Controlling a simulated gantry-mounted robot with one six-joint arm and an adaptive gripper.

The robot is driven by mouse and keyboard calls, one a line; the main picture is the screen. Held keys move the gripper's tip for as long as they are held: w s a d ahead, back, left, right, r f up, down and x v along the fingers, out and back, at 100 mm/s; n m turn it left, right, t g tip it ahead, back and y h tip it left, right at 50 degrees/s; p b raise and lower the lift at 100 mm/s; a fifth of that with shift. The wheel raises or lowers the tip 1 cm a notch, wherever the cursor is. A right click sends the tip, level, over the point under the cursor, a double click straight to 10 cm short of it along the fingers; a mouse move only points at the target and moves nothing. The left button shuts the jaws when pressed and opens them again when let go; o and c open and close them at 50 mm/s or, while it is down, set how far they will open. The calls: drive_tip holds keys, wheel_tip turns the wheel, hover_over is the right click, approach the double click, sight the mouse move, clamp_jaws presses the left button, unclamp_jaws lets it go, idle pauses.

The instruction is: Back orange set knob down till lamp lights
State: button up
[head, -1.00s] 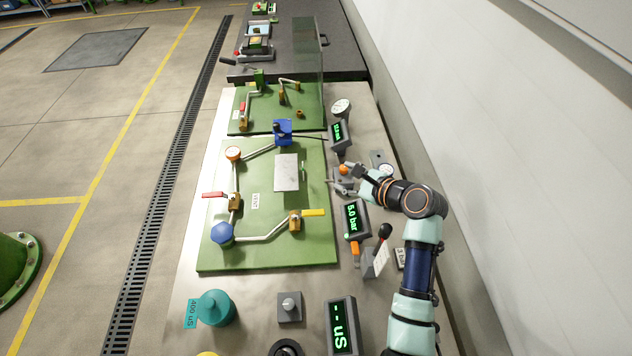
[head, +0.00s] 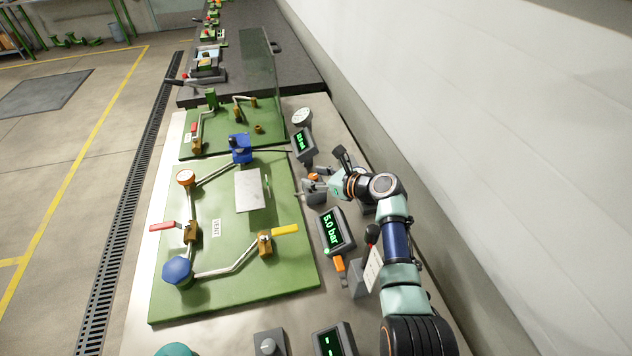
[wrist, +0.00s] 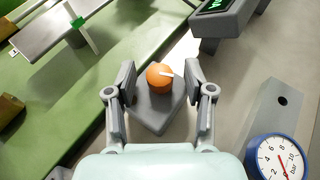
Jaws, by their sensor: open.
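The orange set knob (wrist: 158,78) with a white pointer mark sits on a grey block (wrist: 158,108) in the wrist view. My gripper (wrist: 158,76) is open, with one finger on each side of the knob and a visible gap to each. In the head view the knob (head: 314,177) shows small beside my gripper (head: 314,186), which partly hides its block. A small green spot, seemingly a lit lamp (head: 326,251), shows at the lower edge of the display reading 5.0 bar (head: 333,230). Whether it is the task's lamp I cannot tell.
A green board (head: 235,290) with pipes, a blue valve cap (head: 177,270) and yellow (head: 285,230) and red levers lies left of my arm. Another display (head: 303,146) stands behind the knob. A blue-rimmed gauge (wrist: 280,158) is at the wrist view's lower right.

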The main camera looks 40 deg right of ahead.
clamp_jaws()
drive_tip(key=shift+d+f+n+y+b, duration=0.1)
drive_tip(key=shift+f+n+y+b, duration=0.25)
drive_tip(key=shift+b, duration=0.6)
drive_tip(key=shift+r+n+y+b, duration=0.2)
drive_tip(key=shift+n+y+b, duration=0.05)
drive_tip(key=shift+b, duration=0.4)
drive_tip(key=shift+r+g, duration=0.1)
drive_tip(key=shift+g, duration=0.2)
unclamp_jaws()
drive_tip(key=shift+r, duration=0.1)
